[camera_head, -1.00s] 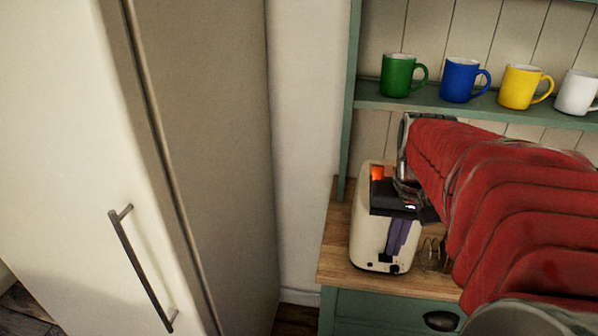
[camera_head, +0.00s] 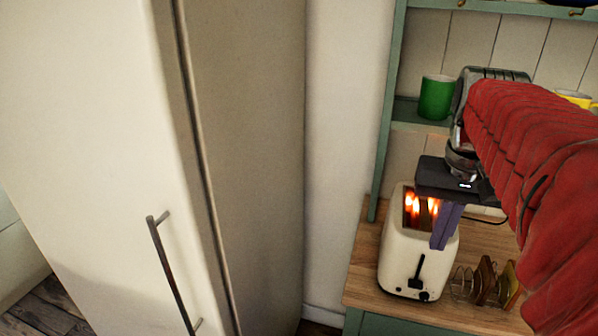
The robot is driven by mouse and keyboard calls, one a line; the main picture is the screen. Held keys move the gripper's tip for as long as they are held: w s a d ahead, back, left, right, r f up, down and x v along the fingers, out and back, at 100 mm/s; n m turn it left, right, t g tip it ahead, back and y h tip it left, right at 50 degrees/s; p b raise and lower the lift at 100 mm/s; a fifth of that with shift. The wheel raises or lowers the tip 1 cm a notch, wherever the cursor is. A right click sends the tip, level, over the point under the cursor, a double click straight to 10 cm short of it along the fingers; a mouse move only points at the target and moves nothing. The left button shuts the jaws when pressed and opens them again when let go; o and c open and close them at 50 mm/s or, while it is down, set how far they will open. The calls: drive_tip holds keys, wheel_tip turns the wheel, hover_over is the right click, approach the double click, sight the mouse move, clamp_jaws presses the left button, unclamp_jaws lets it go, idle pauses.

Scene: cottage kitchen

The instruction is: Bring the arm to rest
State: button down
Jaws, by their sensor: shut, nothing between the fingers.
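My arm, in a red ribbed sleeve, reaches in from the right of the head view. My gripper (camera_head: 440,240) points down with its purple fingers shut and empty. In the picture the fingers overlap the right side of the cream toaster (camera_head: 405,262); I cannot tell whether they touch it. The toaster stands on the wooden counter, and orange flames or glow show in its top slots.
A wire rack (camera_head: 463,284) with toast (camera_head: 485,281) stands right of the toaster on the wooden counter (camera_head: 365,285). A green mug (camera_head: 436,97) and a partly hidden yellow mug (camera_head: 574,98) are on the shelf above. A tall cream fridge (camera_head: 90,150) fills the left.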

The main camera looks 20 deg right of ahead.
drive_tip(key=shift+w, duration=0.1)
drive_tip(key=w+a+f+n+t+h, duration=0.1)
drive_tip(key=w+a+f+n+t, duration=0.1)
drive_tip(key=a+f, duration=0.45)
drive_tip(key=s+a+f+n+t+y, duration=0.1)
drive_tip(key=a+n, duration=0.4)
drive_tip(key=a, duration=0.9)
wheel_tip(320, 180, down, 2)
drive_tip(key=shift+s+a+f+t+y, duration=0.1)
drive_tip(key=shift+s+a+t+y, duration=0.25)
drive_tip(key=shift+s+t, duration=0.65)
drive_tip(key=c, duration=2.5)
unclamp_jaws()
drive_tip(key=shift+s, duration=0.15)
drive_tip(key=o, duration=0.6)
drive_tip(key=shift+o, duration=0.7)
drive_tip(key=shift+d, duration=0.1)
